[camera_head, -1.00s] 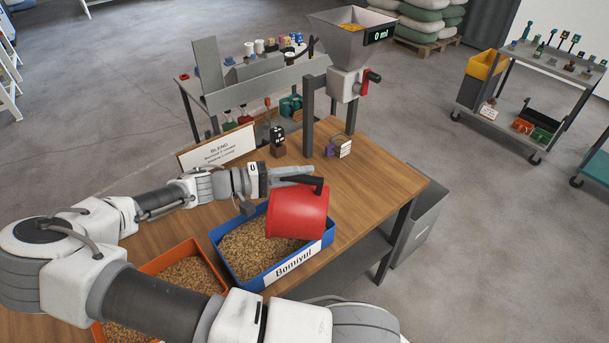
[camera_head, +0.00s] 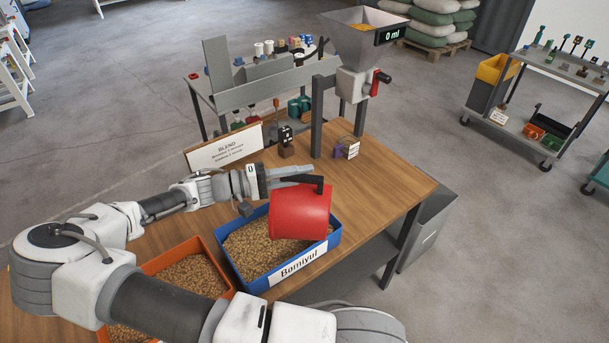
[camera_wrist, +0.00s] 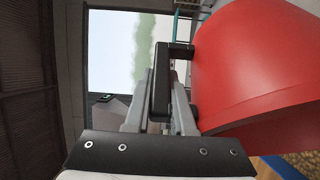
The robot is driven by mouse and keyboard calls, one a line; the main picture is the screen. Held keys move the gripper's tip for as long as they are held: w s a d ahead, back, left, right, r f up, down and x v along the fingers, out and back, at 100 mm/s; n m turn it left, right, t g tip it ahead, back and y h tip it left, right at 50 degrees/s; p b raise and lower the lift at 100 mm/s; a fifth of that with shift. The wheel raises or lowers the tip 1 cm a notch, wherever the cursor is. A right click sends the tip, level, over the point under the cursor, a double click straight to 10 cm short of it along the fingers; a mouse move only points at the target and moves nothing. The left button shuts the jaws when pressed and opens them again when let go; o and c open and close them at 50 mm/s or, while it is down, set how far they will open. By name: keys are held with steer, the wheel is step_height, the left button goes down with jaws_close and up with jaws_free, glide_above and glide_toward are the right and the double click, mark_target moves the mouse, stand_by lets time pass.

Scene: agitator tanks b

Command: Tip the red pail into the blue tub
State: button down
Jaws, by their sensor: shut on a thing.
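The red pail (camera_head: 300,212) is held tilted on its side above the right part of the blue tub (camera_head: 267,282). Its mouth is turned away from the head camera, so its inside is hidden. The blue tub holds tan grains and bears a label reading "Bomivul". My gripper (camera_head: 312,176) is shut on the pail's black handle. In the wrist view my gripper (camera_wrist: 160,100) has the dark handle between its fingers, and the red pail (camera_wrist: 255,65) fills the right side. No stream of material is visible.
An orange tub (camera_head: 222,268) of grains stands left of the blue tub. A hopper (camera_head: 363,42) reading "0 ml" stands at the table's back, with a sign (camera_head: 224,148) and small blocks nearby. The wooden table's right side is clear.

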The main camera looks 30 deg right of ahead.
steer(key=shift+w+a, duration=0.25)
steer(key=shift+w, duration=0.1)
stand_by(0.3)
